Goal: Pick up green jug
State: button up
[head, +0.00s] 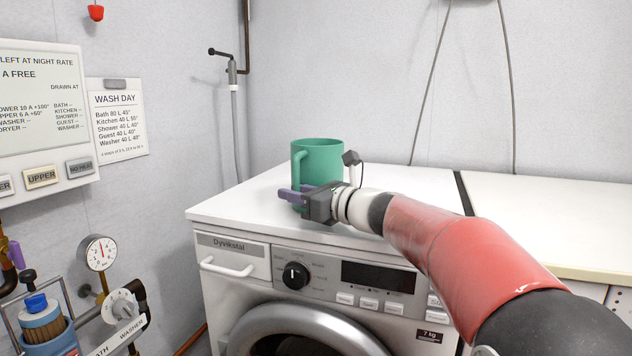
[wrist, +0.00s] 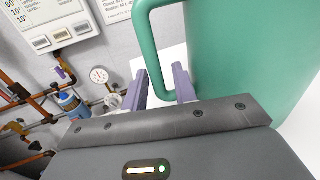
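The green jug (head: 322,158) stands upright on the white washing machine top, with its handle (head: 298,168) toward the left. In the wrist view the jug's wall (wrist: 255,50) fills the upper right, and its handle (wrist: 147,40) runs down between my finger tips. My gripper (head: 289,194) is low at the jug's front left, by the handle. Its two purple fingers are apart in the wrist view (wrist: 163,82), one on each side of the handle's lower part. I cannot tell whether either finger touches the handle. My gripper hides the jug's lower front.
The washing machine top (head: 240,205) is clear to the left of the jug. A white counter (head: 540,215) continues to the right past a dark gap. A wall panel (head: 40,120), a pressure gauge (head: 99,252) and pipework are at the left.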

grip_shut()
jog(key=shift+r, duration=0.15)
